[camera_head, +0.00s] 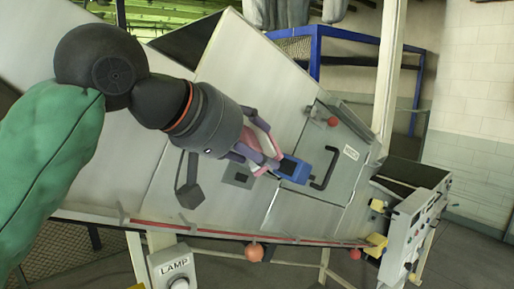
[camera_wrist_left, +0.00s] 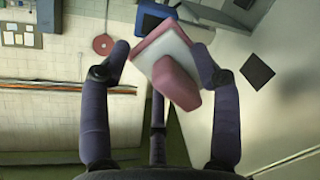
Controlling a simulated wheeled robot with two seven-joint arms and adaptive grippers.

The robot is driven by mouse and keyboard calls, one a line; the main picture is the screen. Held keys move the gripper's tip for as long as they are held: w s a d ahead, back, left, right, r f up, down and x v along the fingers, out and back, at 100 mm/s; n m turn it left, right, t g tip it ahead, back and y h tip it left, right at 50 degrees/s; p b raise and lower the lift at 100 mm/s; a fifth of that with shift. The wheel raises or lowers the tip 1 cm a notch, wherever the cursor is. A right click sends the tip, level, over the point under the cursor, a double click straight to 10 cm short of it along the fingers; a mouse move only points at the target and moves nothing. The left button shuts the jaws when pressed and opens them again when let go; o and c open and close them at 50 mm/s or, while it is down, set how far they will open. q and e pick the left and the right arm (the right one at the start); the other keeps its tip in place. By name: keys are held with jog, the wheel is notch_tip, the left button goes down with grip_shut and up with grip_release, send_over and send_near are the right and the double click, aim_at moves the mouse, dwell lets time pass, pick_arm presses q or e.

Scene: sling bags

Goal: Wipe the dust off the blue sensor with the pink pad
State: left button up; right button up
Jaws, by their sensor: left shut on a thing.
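The blue sensor (camera_head: 294,169) is a small blue block with a dark face, mounted on the sloping metal panel of the machine. It also shows in the left wrist view (camera_wrist_left: 152,17) at the top, just past the pad. My left gripper (camera_head: 262,160) is shut on the pink pad (camera_head: 258,137), a pink and white block. In the left wrist view the pad (camera_wrist_left: 172,68) sits tilted between the fingertips. The pad's far end is close to the sensor; I cannot tell whether they touch. No dust can be made out. My right gripper is not in view.
A black handle (camera_head: 325,168) stands out from the panel just right of the sensor. A control box (camera_head: 410,230) is at the right, and a lamp box (camera_head: 175,268) at the bottom.

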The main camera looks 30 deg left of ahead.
pick_arm(q)
jog(key=shift+v, duration=1.5)
